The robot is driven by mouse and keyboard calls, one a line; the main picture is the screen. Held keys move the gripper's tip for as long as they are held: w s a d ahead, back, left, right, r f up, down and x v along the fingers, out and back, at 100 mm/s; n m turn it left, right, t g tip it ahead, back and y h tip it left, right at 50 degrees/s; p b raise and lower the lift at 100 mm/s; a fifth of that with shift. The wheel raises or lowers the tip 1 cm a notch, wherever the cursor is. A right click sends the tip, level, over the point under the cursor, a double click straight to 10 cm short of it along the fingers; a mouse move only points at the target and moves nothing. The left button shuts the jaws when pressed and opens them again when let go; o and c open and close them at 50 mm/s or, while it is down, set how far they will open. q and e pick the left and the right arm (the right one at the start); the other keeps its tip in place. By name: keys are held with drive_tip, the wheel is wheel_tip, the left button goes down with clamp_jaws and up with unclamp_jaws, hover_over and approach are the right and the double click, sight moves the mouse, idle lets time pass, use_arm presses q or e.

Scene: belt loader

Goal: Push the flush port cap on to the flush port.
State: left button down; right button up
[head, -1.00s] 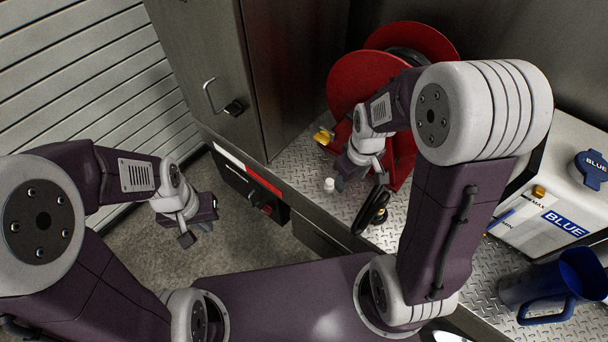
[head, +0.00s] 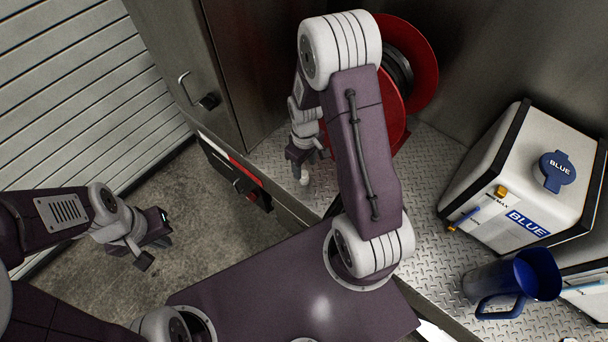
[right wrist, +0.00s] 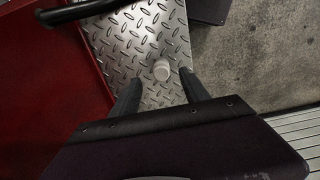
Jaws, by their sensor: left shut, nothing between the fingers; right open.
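My left gripper (head: 153,255) is shut and empty, over the floor at the left. I cannot make out the flush port.
A red hose reel (head: 420,60) stands behind my right arm. A white container (head: 520,185) with a blue cap and a blue jug (head: 515,280) are on the right of the deck (head: 425,205). A dark panel (head: 235,175) lies along the deck's front edge.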

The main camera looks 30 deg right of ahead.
sight(304, 173)
drive_tip(key=f+p, duration=0.1)
drive_tip(key=f, duration=0.3)
drive_tip(key=shift+a+f, duration=0.2)
drive_tip(key=shift+d+f, duration=0.1)
drive_tip(key=shift+f, duration=0.35)
clamp_jaws()
drive_tip(key=shift+r, duration=0.15)
drive_tip(key=shift+r, duration=0.3)
drive_tip(key=r, duration=0.2)
drive_tip(key=r+b, duration=0.1)
drive_tip(key=shift+s+r, duration=0.4)
drive_tip(key=s+d+r+b, duration=0.1)
drive_tip(key=s+r+b, duration=0.5)
drive_tip(key=s, duration=0.5)
drive_tip(key=shift+r+b, duration=0.25)
drive_tip(key=shift+b, duration=0.15)
